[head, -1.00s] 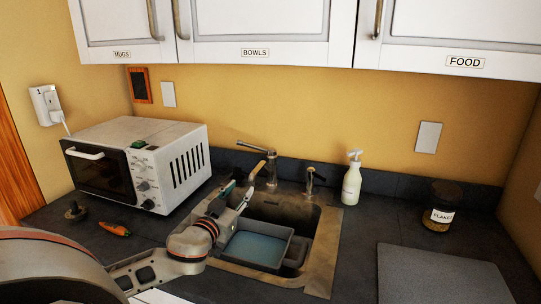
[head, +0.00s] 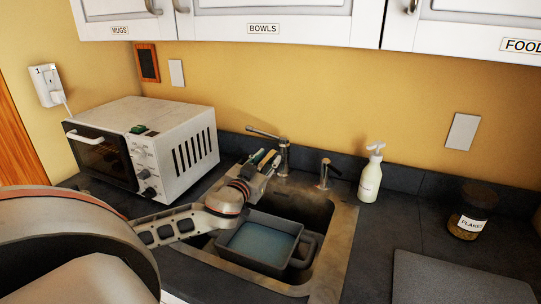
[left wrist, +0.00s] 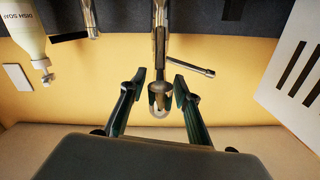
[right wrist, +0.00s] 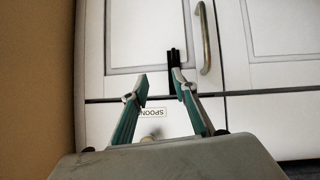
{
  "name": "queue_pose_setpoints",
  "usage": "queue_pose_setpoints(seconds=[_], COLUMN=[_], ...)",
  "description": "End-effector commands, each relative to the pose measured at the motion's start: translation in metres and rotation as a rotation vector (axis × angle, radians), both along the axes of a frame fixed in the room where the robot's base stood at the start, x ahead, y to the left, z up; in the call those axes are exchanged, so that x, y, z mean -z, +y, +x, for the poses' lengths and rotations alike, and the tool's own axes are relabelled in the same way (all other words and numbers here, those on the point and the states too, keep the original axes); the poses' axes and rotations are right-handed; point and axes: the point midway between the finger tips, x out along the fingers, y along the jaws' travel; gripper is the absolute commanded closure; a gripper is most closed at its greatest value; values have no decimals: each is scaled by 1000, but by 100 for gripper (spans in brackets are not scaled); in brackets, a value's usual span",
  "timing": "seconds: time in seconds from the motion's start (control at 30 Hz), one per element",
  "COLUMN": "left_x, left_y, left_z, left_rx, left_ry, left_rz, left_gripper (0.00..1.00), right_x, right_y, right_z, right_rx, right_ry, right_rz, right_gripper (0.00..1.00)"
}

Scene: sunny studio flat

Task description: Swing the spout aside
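The metal tap (head: 284,158) stands behind the sink (head: 346,225), its lever pointing left at the top. Its spout is largely hidden by my left gripper in the head view. In the left wrist view the spout (left wrist: 159,92) ends in a rounded tip between the two fingers. My left gripper (head: 266,160) is open around it; it also shows in the left wrist view (left wrist: 160,88) with a gap on each side of the spout. My right gripper (right wrist: 158,84) is open and empty, facing white cabinet fronts.
A grey basin of water (head: 262,242) sits in the sink under my left arm. A small second tap (head: 324,174) and a soap bottle (head: 370,176) stand to the right. The microwave (head: 150,150) is at left. A flakes jar (head: 470,212) and grey board (head: 450,278) are at right.

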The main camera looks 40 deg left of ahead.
Motion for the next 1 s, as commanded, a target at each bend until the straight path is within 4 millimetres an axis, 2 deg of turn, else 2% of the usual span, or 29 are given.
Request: queue_pose_setpoints(seconds=[0.2, 0.6, 0.63, 0.73, 0.77, 1.0], left_x=[-1, 0, 0, 0, 0, 0], left_y=[6, 8, 7, 7, 7, 7], left_z=[19, 24, 24, 24, 24, 26], left_rx=[0, 0, 0, 0, 0, -2], left_ry=[-1, 0, 0, 0, 0, -1], left_rz=[-1, 0, 0, 0, 0, -1], left_gripper=[68, 68, 71, 97, 100, 100], right_x=[-6, -8, -7, -7, -6, -5], right_y=[0, 1, 1, 1, 1, 1], right_z=[3, 4, 4, 4, 4, 3], right_rx=[0, 1, 1, 1, 1, 2], right_ry=[-8, -11, -11, -8, -8, -4], right_rz=[2, 3, 3, 4, 4, 3], right_gripper=[72, 72, 72, 72, 72, 72])
